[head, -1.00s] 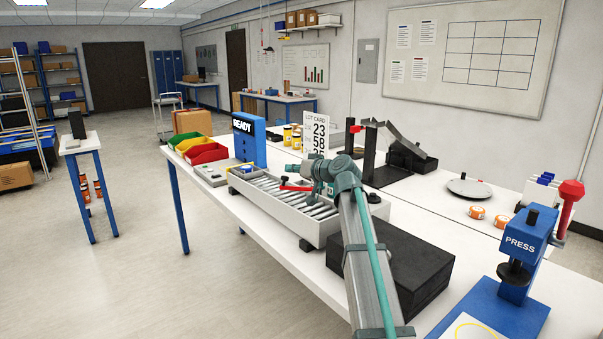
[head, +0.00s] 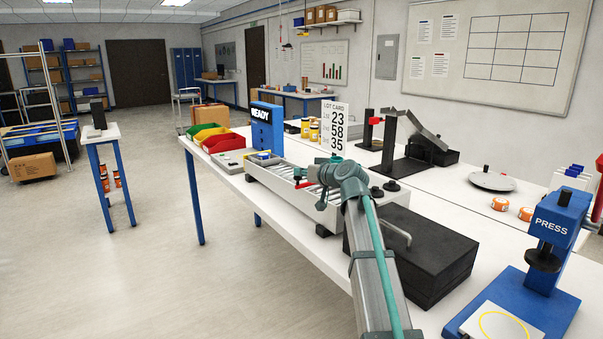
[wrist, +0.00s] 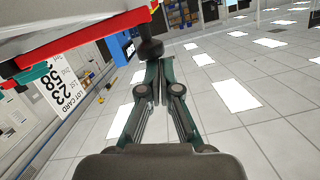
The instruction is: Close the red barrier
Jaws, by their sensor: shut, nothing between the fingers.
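The red barrier (head: 304,184) shows as a short red bar over the roller conveyor (head: 268,178), partly hidden behind my arm. In the wrist view a long red bar (wrist: 85,43) runs across the upper left, with a black knob (wrist: 150,49) at its right end. My gripper (wrist: 157,66) has its fingers together and empty, with the tips just below the knob. Whether they touch it I cannot tell. In the head view my gripper (head: 323,198) is small and partly hidden beside the conveyor's near end.
A black box with a handle (head: 425,262) stands close to the right of my arm. The lot card (head: 334,128) and blue READY box (head: 267,129) stand behind the conveyor. A blue press (head: 550,245) is at the right.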

